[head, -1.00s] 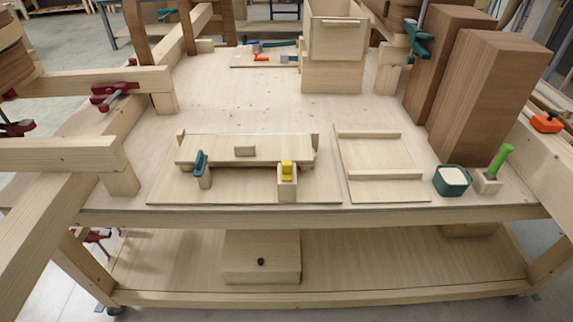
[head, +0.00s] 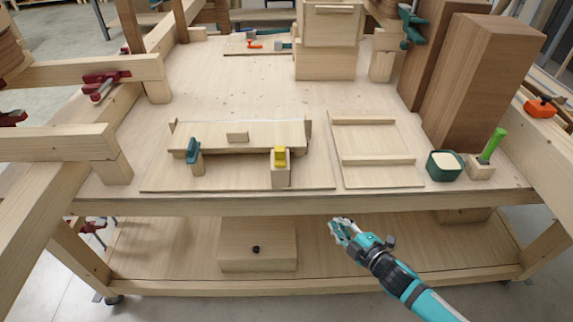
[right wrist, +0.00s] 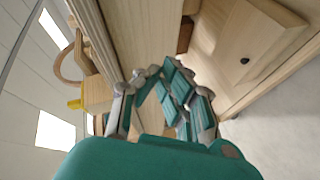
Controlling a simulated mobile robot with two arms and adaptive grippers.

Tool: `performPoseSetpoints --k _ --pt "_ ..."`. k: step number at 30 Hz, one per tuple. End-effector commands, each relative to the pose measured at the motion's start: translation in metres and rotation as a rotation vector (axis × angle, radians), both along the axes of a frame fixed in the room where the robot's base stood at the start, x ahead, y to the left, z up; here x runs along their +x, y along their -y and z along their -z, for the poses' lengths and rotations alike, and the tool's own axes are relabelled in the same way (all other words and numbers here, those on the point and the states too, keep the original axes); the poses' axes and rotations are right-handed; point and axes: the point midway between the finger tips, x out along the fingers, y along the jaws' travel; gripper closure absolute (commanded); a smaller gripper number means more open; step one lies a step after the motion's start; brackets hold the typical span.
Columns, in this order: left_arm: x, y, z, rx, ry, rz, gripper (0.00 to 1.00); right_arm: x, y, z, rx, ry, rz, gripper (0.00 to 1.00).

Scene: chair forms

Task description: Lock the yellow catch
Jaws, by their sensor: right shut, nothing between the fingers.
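The yellow catch (head: 280,156) sits on top of a small wooden block (head: 281,176) at the front right of a wooden fixture on the table. A teal catch (head: 193,150) stands on a similar block at the fixture's left. My right gripper (head: 340,226) is shut and empty, in front of the table edge, below and right of the yellow catch and apart from it. In the right wrist view, the gripper's fingers (right wrist: 165,95) show in the middle, and the yellow catch (right wrist: 74,104) shows at the left. My left gripper is not in view.
The table's front edge (head: 300,206) lies between my right gripper and the fixture. A lower shelf holds a wooden box (head: 257,245) with a black knob. A flat framed panel (head: 375,177), a green cup (head: 445,166) and a green-handled tool (head: 492,145) stand to the right.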

Motion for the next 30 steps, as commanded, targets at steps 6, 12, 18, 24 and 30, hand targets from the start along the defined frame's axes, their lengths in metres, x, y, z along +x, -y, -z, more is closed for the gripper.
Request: performPoseSetpoints --k 6,12,18,24,30 --pt "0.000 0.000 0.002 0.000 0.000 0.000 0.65 -0.019 -0.063 -0.125 -0.122 0.324 -0.271 1.00" --pt "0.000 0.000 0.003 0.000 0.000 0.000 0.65 -0.041 -0.087 -0.169 -0.168 0.456 -0.374 1.00" --pt "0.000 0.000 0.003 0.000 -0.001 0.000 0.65 -0.046 -0.091 -0.176 -0.174 0.475 -0.390 1.00" --pt "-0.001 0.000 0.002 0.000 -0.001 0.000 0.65 -0.045 -0.091 -0.176 -0.173 0.473 -0.388 1.00" --pt "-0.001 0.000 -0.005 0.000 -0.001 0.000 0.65 -0.033 -0.102 -0.179 -0.170 0.474 -0.386 1.00"
